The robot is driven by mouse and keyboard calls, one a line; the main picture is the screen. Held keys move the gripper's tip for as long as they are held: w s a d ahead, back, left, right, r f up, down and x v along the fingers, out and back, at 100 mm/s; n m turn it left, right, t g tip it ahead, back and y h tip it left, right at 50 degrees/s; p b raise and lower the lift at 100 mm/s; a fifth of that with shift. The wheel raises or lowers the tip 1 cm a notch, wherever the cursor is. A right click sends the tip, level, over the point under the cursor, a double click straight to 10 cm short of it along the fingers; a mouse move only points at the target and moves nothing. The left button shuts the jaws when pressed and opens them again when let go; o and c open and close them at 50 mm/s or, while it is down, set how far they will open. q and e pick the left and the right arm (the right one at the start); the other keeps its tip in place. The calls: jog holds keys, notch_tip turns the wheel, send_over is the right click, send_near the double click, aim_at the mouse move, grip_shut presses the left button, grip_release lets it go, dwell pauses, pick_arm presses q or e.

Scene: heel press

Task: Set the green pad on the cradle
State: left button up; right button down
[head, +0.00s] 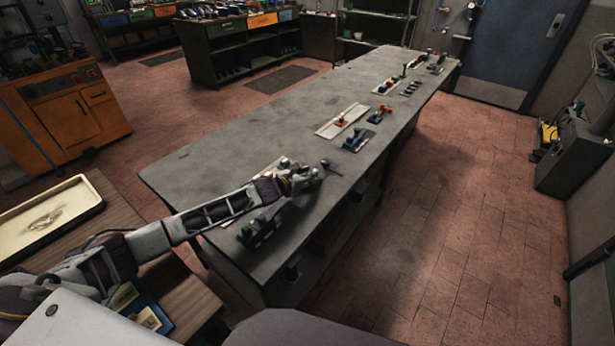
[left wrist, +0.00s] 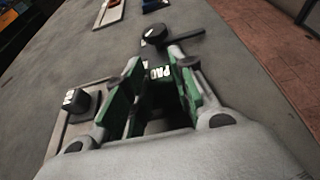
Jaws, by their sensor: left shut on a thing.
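My left gripper (head: 303,180) is over the near part of the long grey workbench. Most of the pad is hidden by the fingers and the wrist. A dark block with a white label (left wrist: 77,103) stands on a pale plate (left wrist: 56,137) to the left of the gripper. I cannot tell which thing is the cradle. My right gripper is out of view.
A dark knob with a rod (left wrist: 184,38) lies just past the fingertips. A green and dark fixture (head: 260,229) stands on the bench (head: 225,146) below my forearm. Farther along are a pale plate (head: 342,121) and a blue fixture (head: 357,140). The bench's left side is clear.

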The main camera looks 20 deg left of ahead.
pick_arm(q)
jog(key=shift+f, duration=0.35)
dwell(0.7)
jog(key=o, duration=1.1)
jog(key=shift+v, duration=5.95)
